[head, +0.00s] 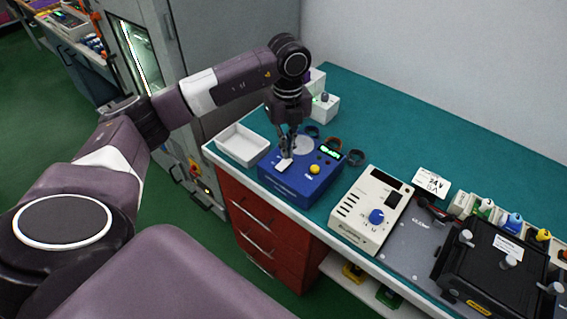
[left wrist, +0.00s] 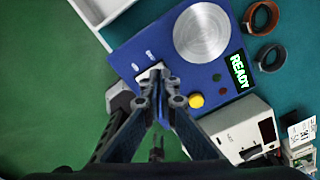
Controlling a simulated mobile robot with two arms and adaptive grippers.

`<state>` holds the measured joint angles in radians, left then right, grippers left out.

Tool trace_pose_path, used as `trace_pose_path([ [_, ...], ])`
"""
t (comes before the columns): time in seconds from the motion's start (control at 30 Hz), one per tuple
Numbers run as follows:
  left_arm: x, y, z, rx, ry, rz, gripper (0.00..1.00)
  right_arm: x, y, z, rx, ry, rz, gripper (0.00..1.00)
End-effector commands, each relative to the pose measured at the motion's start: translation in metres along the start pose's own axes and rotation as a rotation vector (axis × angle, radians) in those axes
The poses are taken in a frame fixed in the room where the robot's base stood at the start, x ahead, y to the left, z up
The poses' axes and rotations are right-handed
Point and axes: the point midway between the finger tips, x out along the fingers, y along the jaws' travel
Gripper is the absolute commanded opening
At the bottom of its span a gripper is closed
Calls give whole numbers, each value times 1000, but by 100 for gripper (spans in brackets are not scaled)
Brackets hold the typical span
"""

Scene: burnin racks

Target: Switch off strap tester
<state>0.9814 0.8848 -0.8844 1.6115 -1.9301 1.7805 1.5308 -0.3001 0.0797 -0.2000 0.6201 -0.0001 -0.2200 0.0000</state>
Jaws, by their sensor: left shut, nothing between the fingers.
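The strap tester (head: 296,187) is a blue box near the front left of the green bench. It has a round metal plate (left wrist: 201,34), a yellow button (left wrist: 196,100) and a lit green display (left wrist: 239,69) reading READY. A white switch (head: 285,165) sits on its top at the left; it also shows in the left wrist view (left wrist: 145,77), partly hidden by the fingers. My left gripper (head: 287,154) is shut and empty, pointing down with its fingertips at the switch. I cannot tell whether they touch. My right gripper is not in view.
A white tray (head: 242,138) stands left of the tester. Dark and brown straps (head: 356,157) lie behind and to its right. A cream power supply (head: 345,219) with a blue knob stands to the right, then a black fixture (head: 490,269). A grey cabinet stands behind.

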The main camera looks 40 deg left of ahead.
Motion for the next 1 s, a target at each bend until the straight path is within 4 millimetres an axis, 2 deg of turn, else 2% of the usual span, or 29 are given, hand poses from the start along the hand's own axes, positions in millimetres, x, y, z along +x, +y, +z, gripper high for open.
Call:
trace_pose_path([
  [1.0, 16, 0, 0, 0, 0, 1, 0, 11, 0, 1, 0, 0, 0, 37],
])
